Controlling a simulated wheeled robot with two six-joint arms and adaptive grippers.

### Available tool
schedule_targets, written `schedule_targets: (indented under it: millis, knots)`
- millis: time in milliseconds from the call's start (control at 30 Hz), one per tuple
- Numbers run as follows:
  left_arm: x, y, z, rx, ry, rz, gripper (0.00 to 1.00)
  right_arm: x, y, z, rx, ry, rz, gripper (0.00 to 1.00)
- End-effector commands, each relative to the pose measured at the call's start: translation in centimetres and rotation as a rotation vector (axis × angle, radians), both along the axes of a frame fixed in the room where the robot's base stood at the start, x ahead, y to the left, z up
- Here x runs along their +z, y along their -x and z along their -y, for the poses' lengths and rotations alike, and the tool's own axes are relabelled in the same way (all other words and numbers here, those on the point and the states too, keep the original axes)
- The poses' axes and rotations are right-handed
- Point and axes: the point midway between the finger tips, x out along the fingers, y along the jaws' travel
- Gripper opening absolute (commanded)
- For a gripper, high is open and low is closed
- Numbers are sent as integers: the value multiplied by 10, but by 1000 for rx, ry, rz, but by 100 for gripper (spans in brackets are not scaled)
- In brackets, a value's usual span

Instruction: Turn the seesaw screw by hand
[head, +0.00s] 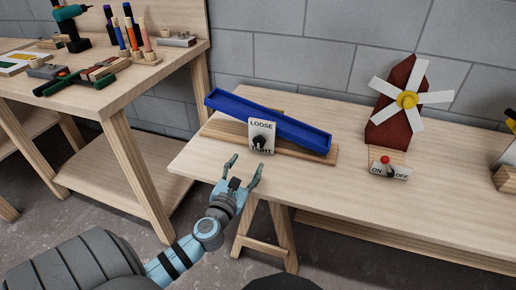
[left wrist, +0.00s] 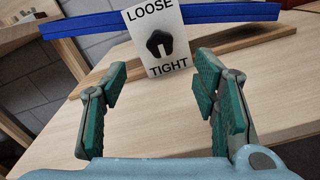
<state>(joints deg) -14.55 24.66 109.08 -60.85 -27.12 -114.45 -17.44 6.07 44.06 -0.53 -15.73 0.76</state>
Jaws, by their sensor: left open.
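The seesaw has a blue plank (head: 285,127), tilted with its left end up in the head view, on a wooden base (head: 222,131). A white plate (head: 262,127) in front of it reads LOOSE above and TIGHT below. The dark screw knob (head: 259,142) sits on the plate. In the left wrist view the knob (left wrist: 159,45) is straight ahead between the fingers, and the plate (left wrist: 137,27) is slightly tilted. My left gripper (head: 246,166) is open and empty, in front of the knob and apart from it. My right gripper is not in view.
A windmill (head: 398,108) with a red ON/OFF switch (head: 385,160) stands right on the same table (head: 339,178). Another bench (head: 122,93) at left holds a drill (head: 71,27), screwdrivers (head: 131,34) and clamps. The tabletop between seesaw and windmill is clear. A block wall stands behind.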

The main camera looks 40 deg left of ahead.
Motion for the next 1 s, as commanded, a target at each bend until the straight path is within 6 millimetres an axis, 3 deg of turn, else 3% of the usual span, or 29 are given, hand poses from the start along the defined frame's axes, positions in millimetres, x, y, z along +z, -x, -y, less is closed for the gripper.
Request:
schedule_targets:
  millis: [200,300,500,733,767,1000]
  knots:
    - [-2,-61,-22,3,5,4,55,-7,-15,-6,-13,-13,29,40]
    - [-2,-82,-30,3,6,2,55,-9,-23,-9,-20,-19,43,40]
    - [-2,-102,-36,3,7,0,55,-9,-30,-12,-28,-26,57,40]
    - [-1,-103,-36,2,7,0,55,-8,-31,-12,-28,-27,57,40]
    - [-1,-103,-36,2,7,0,53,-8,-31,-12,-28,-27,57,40]
    - [-1,-103,-36,2,7,0,15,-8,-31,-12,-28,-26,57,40]
